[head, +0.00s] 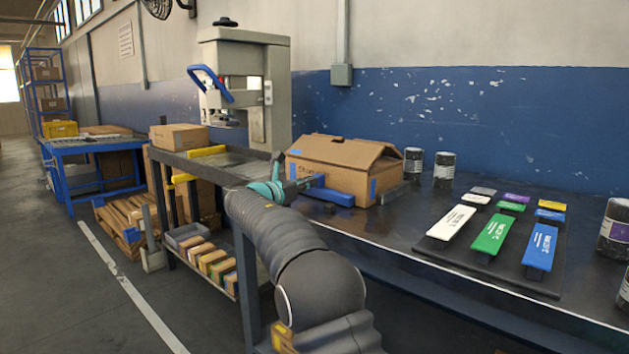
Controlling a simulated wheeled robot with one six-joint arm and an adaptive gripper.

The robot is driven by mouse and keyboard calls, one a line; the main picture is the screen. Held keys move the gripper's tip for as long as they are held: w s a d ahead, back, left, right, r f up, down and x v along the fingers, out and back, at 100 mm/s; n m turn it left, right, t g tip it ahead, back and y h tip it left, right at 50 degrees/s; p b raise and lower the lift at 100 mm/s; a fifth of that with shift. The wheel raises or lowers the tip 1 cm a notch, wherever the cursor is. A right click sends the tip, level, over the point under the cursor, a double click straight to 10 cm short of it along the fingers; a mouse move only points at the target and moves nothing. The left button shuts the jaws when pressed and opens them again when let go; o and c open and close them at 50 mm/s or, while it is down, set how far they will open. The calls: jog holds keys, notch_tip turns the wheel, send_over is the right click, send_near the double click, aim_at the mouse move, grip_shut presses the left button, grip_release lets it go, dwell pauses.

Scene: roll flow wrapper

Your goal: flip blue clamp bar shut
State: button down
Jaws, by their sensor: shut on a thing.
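A blue bar-shaped piece (314,181) shows at the tip of my gripper (296,187), in front of the cardboard box. My gripper, with a teal part behind its fingers, is low over the left end of the dark workbench. It is shut on this blue piece; the fingers are small and the contact is partly hidden by my arm. A second blue bar (333,197) lies flat on the bench just below and right. A blue looped handle (209,84) is raised, tilted, on the beige machine (262,90), well above my gripper. I cannot tell which blue part is the clamp bar.
An open-flapped cardboard box (345,165) stands directly behind my gripper. Two dark jars (444,168) stand right of it. White, green and blue labelled bars (490,234) lie on a dark mat. The bench front between box and mat is clear. A cart shelf (208,262) holds small boxes.

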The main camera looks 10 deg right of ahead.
jog(key=shift+w+d+r, duration=0.1)
jog(key=shift+d, duration=0.2)
jog(key=shift+a, duration=0.1)
jog(key=shift+s+a, duration=0.1)
jog(key=shift+s, duration=0.25)
jog(key=v, duration=1.3)
jog(key=shift+a, duration=0.45)
